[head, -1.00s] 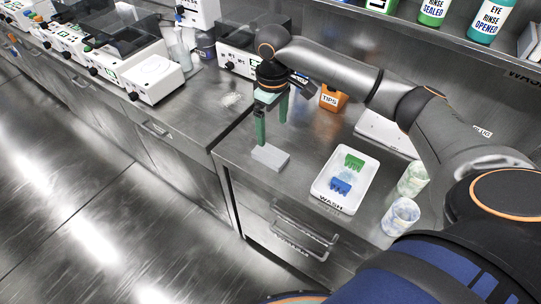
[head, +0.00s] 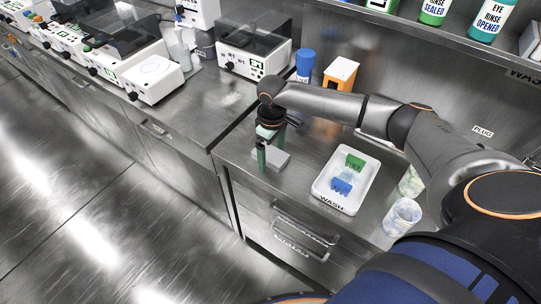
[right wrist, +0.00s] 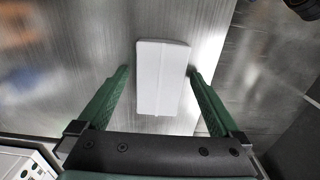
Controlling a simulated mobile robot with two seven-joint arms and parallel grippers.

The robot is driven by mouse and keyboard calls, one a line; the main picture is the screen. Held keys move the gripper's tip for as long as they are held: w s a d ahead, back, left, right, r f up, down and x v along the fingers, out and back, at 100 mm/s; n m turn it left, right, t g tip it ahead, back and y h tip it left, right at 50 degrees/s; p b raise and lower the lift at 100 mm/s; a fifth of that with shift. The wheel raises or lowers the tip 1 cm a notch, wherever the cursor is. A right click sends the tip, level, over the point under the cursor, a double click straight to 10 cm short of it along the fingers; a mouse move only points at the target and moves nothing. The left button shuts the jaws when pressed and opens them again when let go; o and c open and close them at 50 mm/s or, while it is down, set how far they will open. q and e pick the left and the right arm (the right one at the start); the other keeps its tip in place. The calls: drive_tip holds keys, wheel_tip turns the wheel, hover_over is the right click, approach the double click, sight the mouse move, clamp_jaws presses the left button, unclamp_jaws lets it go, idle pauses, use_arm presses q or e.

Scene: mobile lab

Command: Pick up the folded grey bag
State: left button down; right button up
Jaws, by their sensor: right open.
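The folded grey bag (head: 275,160) is a flat, pale grey block lying on the steel counter, near its front edge. My right gripper (head: 271,157) is over it with its green fingers pointing down, and partly hides it in the head view. In the right wrist view the bag (right wrist: 162,77) lies between and beyond the two open fingers of the right gripper (right wrist: 158,84). No finger clearly touches it, and I cannot tell the exact height gap. My left gripper is not in view.
A white tray (head: 322,194) marked WASH holds a green piece and a blue piece to the right of the bag. Two cups (head: 401,217) stand further right. An orange box (head: 341,75) and a blue-capped bottle (head: 305,62) stand behind.

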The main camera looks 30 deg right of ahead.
drive_tip(key=c, duration=1.3)
drive_tip(key=shift+r, duration=0.15)
